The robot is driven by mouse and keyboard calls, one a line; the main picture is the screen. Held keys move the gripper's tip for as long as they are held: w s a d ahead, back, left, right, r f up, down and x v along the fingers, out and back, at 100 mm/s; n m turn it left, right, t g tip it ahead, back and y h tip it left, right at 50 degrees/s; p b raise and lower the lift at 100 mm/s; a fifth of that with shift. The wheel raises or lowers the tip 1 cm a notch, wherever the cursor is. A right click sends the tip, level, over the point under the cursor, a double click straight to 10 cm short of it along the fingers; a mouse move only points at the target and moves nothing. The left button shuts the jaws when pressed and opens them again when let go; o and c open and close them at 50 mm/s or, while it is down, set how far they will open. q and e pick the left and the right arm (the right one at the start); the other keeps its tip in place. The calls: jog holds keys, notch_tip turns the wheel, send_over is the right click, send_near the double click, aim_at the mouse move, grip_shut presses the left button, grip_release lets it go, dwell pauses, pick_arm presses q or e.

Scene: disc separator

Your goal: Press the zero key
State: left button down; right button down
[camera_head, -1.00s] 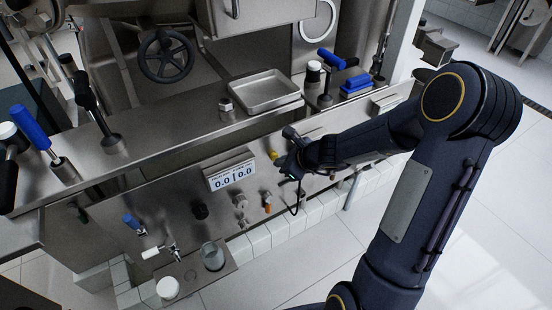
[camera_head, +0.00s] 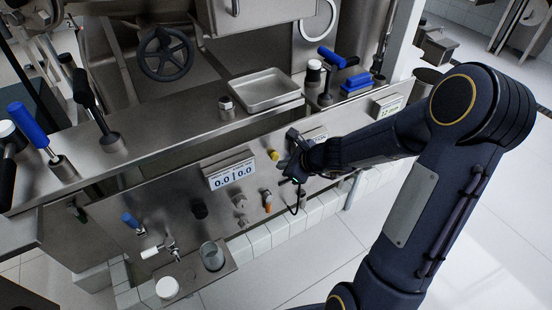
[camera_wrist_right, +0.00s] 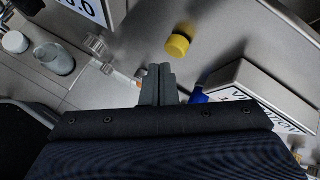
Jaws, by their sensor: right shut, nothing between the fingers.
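A yellow round button (camera_head: 274,155) sticks out of the steel front panel, right of the grey display box (camera_head: 231,171) reading 0.0 | 0.0. No key marked zero can be read, so I cannot tell if this button is it. My right gripper (camera_head: 287,166) is shut and empty, close to the panel just right of the yellow button. In the right wrist view, the shut fingers (camera_wrist_right: 160,72) point towards the panel; the yellow button (camera_wrist_right: 178,45) lies beyond and slightly right of the tips, with a visible gap. My left gripper is not in view.
A second labelled box (camera_head: 389,106) sits farther right; a box labelled VIBRATION (camera_wrist_right: 262,108) is close right of the fingers, with a blue part (camera_wrist_right: 199,97) beside it. An orange-handled valve (camera_head: 267,207) is below. A tray (camera_head: 267,90) stands on the ledge above.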

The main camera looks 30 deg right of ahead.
jog(key=shift+s+d+b, duration=0.2)
jog(key=shift+s+b, duration=0.4)
jog(key=shift+s, duration=1.9)
